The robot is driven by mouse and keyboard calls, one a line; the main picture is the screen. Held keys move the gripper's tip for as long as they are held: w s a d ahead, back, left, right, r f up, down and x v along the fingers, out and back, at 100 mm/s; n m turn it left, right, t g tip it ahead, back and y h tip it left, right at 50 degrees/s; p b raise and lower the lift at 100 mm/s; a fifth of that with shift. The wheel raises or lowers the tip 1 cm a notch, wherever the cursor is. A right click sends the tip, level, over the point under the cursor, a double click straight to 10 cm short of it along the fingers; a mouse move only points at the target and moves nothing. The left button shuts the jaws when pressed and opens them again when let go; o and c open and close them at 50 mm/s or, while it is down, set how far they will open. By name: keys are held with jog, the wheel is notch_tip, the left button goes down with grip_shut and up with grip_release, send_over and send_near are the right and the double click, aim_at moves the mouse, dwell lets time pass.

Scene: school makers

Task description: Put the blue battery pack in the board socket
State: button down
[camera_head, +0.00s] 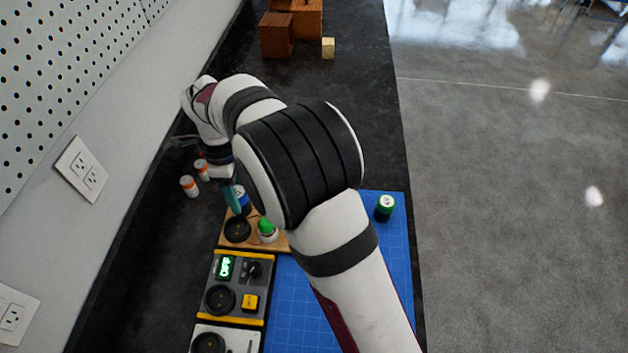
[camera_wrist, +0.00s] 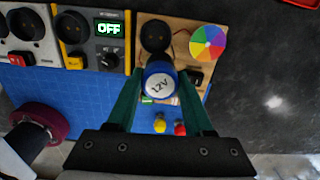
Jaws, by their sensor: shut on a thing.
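The blue battery pack (camera_wrist: 160,82), with a white top marked 12V, is between the green fingers of my gripper (camera_wrist: 161,104) in the wrist view. My gripper is shut on it. In the head view the pack (camera_head: 244,199) shows partly beside a finger, with my arm covering much of the area. A round black socket (camera_wrist: 155,36) is on the wooden board (camera_wrist: 180,28), just above the pack in the wrist view. The socket also shows in the head view (camera_head: 237,230), and its opening looks empty. I cannot tell the pack's height above the board.
A colored wheel (camera_wrist: 208,43) and a black switch are on the board. A grey module with an OFF display (camera_wrist: 109,28) adjoins it. A green battery (camera_head: 385,208) stands on the blue mat (camera_head: 300,318). Orange-and-white bottles (camera_head: 189,186) stand near the wall.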

jog(key=shift+s+a+f, duration=0.2)
jog(key=shift+a+f, duration=0.2)
jog(key=shift+f, duration=0.6)
jog(key=shift+s+a+f, duration=0.15)
jog(key=shift+a+f, duration=0.3)
jog(key=shift+f, duration=0.55)
jog(key=shift+s+a+f, duration=0.2)
jog(key=shift+a+f, duration=0.2)
jog(key=shift+f, duration=0.6)
jog(key=shift+f, duration=0.6)
jog(key=c, duration=0.6)
grip_release()
notch_tip(320, 180, up, 11)
